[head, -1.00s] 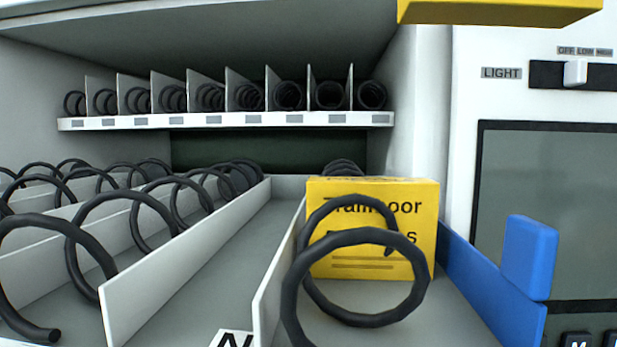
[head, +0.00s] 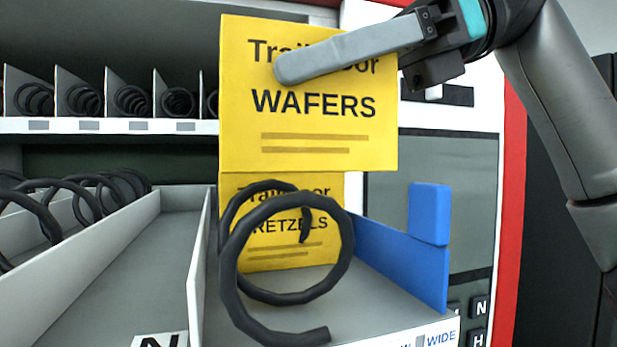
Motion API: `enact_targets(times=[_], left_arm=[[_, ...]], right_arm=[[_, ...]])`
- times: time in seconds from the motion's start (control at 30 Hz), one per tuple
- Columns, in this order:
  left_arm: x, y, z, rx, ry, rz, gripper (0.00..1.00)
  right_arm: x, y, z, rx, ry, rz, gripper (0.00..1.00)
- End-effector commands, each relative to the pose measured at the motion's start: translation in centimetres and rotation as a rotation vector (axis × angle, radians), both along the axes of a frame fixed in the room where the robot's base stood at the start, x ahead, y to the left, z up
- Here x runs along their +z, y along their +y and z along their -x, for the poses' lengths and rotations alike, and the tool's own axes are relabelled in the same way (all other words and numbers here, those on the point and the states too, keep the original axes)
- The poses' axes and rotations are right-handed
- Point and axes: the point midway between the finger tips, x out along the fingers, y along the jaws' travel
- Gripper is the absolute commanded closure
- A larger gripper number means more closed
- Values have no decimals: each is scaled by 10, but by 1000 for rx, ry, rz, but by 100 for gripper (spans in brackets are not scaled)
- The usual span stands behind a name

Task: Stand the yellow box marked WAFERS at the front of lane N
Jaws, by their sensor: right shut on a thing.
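The yellow box marked WAFERS (head: 310,145) is upright in the head view, with its printed face towards me. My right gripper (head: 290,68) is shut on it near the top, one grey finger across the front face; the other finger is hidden. The box hangs above the level of the lanes, overlapping the upper part of a yellow PRETZELS box. Lane N (head: 165,262) is the grey lane left of the coil, with an N label (head: 160,341) at its front. Its visible floor is bare. My left gripper is not in view.
The yellow PRETZELS box (head: 270,262) stands behind a black coil (head: 232,270) in the lane to the right. A blue wall (head: 395,255) with a raised tab bounds that lane. White dividers (head: 198,260) flank lane N. An upper shelf (head: 110,126) crosses behind.

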Motion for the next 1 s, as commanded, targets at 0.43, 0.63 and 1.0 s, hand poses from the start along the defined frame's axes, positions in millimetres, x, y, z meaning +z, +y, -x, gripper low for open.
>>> enact_targets(times=[0.43, 0.63, 1.0], left_arm=[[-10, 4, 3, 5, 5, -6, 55], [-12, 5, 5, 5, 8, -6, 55], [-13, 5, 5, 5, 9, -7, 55]], right_arm=[[-57, -1, -1, -1, 1, -1, 100], [-78, 0, 0, -1, -1, -2, 100], [-81, 0, 0, -1, -1, -2, 100]])
